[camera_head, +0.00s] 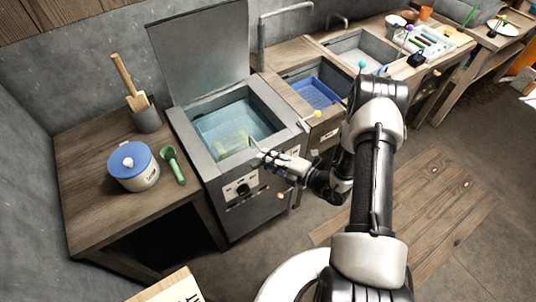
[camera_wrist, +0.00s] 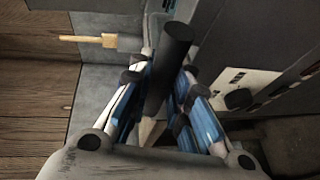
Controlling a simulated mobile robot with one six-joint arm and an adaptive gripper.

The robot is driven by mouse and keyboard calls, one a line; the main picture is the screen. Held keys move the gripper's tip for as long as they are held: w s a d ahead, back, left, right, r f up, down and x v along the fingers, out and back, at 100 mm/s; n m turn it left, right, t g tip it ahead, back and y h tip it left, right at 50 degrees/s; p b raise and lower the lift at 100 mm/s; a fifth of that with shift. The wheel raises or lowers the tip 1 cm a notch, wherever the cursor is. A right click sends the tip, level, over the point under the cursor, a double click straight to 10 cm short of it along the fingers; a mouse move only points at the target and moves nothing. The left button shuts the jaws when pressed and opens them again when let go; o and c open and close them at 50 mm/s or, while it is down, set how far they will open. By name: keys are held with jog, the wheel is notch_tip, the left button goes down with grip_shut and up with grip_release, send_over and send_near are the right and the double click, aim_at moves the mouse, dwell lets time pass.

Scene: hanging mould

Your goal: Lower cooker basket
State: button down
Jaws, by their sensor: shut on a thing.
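The cooker (camera_head: 283,116) is a grey metal unit with its lid (camera_head: 205,57) raised and blue-green water (camera_head: 240,117) in its tank. A pale yellow-green shape (camera_head: 232,142) shows in the water near the front; I cannot tell whether it is the basket or its contents. My gripper (camera_head: 262,157) is at the cooker's front rim. In the wrist view, my gripper (camera_wrist: 166,72) is shut on a dark round handle (camera_wrist: 172,48), which stands between the blue-padded fingers. What the handle joins to is hidden, so I cannot confirm that it belongs to the basket.
A wooden table (camera_head: 85,160) on the left holds a blue-lidded pot (camera_head: 133,165), a green ladle (camera_head: 173,165) and a grey holder (camera_head: 146,119) with a wooden tool. A blue tray (camera_head: 315,93) and a sink (camera_head: 360,50) lie right of the cooker. Open floor lies in front.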

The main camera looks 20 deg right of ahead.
jog(key=shift+s+f+b, duration=0.1)
jog(key=shift+f+b, duration=0.9)
jog(key=shift+f, duration=1.15)
jog(key=c, duration=1.5)
grip_release()
jog(key=v, duration=1.1)
jog(key=shift+s+d+r, duration=0.1)
jog(key=shift+s+d, duration=0.15)
jog(key=shift+d, duration=0.05)
